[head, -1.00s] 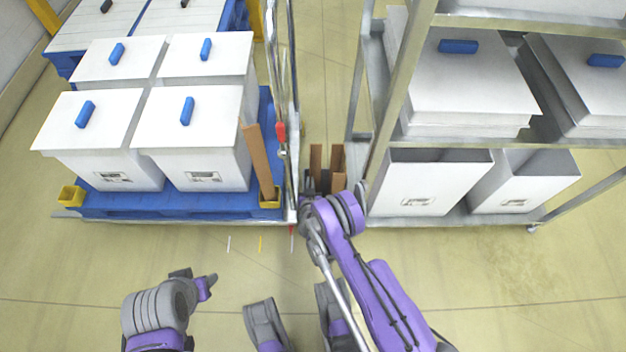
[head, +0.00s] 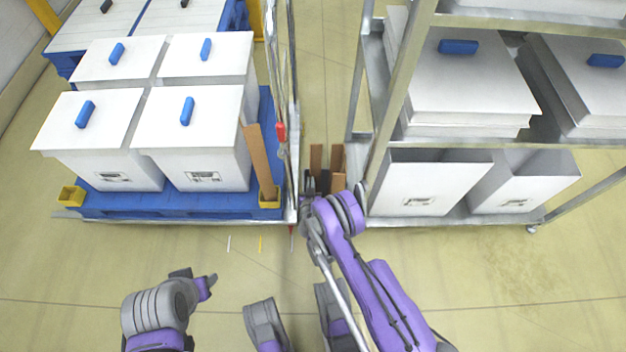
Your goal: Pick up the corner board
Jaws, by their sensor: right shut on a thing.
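Brown corner boards stand upright in a small group between the trolley and the rack, a left one (head: 316,158) and a right one (head: 337,158). My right gripper (head: 322,183) reaches in at their near side and is shut on a corner board. My own wrist partly hides the grip and the lower ends, so I cannot tell which board is held. Another corner board (head: 261,162) leans at the right front corner of the blue pallet, its foot in a yellow corner piece (head: 269,198). My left gripper (head: 197,283) hangs over open floor, away from the boards; its jaw opening is unclear.
White lidded boxes (head: 198,166) with blue handles stand on the blue pallet (head: 155,203) at left. A metal rack (head: 400,80) with lids and open white boxes (head: 425,180) stands close on the right. The gap between is narrow; the floor in front is clear.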

